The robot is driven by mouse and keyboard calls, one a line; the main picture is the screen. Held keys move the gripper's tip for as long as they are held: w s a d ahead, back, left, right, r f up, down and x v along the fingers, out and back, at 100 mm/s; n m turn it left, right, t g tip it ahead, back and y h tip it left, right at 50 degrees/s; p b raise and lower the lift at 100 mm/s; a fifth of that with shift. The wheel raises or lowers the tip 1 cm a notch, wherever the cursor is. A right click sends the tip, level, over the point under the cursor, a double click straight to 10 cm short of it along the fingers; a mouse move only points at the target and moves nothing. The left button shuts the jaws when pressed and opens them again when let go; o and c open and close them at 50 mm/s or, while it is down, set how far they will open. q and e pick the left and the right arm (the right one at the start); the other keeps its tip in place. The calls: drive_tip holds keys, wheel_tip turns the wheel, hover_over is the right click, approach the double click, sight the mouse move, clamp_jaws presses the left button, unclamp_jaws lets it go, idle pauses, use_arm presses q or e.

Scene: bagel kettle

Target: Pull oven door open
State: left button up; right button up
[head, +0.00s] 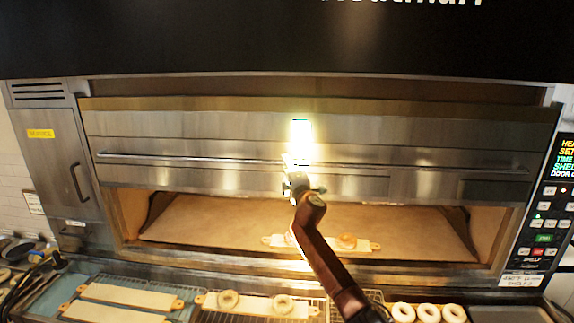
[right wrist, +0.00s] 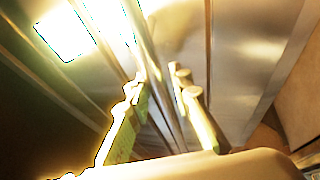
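The oven (head: 230,130) fills the head view, with a wide steel door panel above a lit opening. A long horizontal handle bar (head: 215,160) runs across the panel. The panel's lower edge stands above the opening, so the inside shows. My right gripper (head: 297,180) is at the middle of the bar. In the right wrist view my right gripper (right wrist: 158,92) has its two fingers apart, with the handle bar (right wrist: 146,45) running between them. A narrow gap shows between bar and right finger; glare hides the contact on the left. My left gripper is not in view.
Inside the oven, a board (head: 270,241) with bagels lies on the deck (head: 210,225). Below stand racks with boards (head: 130,296) and bagels (head: 428,312). A control panel (head: 546,215) is at the right, a side cabinet (head: 60,165) at the left.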

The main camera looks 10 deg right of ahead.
drive_tip(key=shift+o, duration=1.4)
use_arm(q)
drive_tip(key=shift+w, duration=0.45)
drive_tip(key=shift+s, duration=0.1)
use_arm(e)
drive_tip(key=shift+d+r, duration=0.1)
drive_tip(key=shift+d, duration=0.05)
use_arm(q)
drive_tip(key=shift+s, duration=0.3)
use_arm(e)
drive_tip(key=v, duration=1.2)
drive_tip(key=shift+f, duration=0.25)
